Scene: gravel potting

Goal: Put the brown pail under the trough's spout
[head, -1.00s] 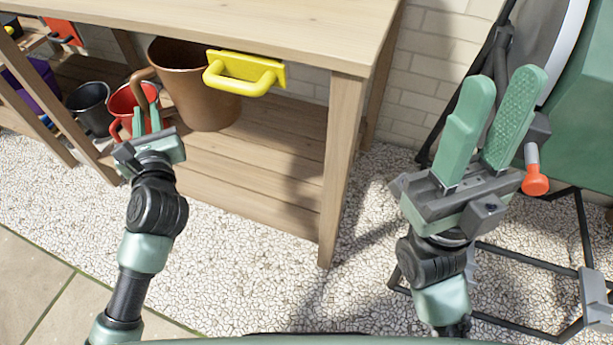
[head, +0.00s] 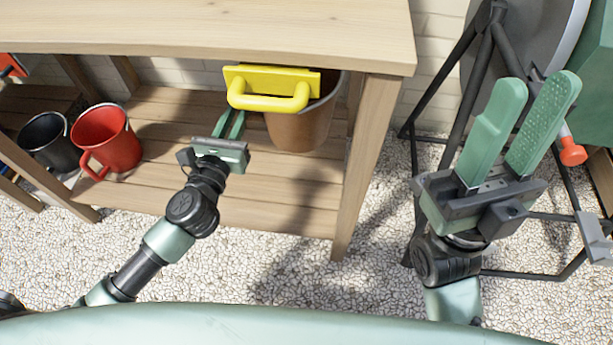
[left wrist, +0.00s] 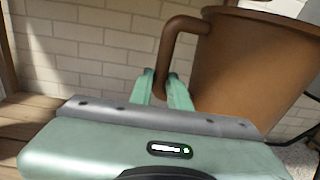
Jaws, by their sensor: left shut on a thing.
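The brown pail (head: 300,125) is under the bench top, partly hidden behind a yellow handle (head: 270,103) at the bench's front edge. My left gripper (head: 231,122) is at the pail's left side, over the lower shelf. In the left wrist view my left gripper (left wrist: 163,85) is shut on the handle of the brown pail (left wrist: 250,70). The pail looks upright; I cannot tell whether its base touches the shelf. My right gripper (head: 536,85) is open and empty at the right. I cannot make out the trough's spout.
A red pail (head: 108,140) and a black pail (head: 50,142) stand on the lower shelf (head: 180,110) at the left. The bench's front leg (head: 365,165) is close to the right of the brown pail. A dark metal frame (head: 463,100) stands at the right.

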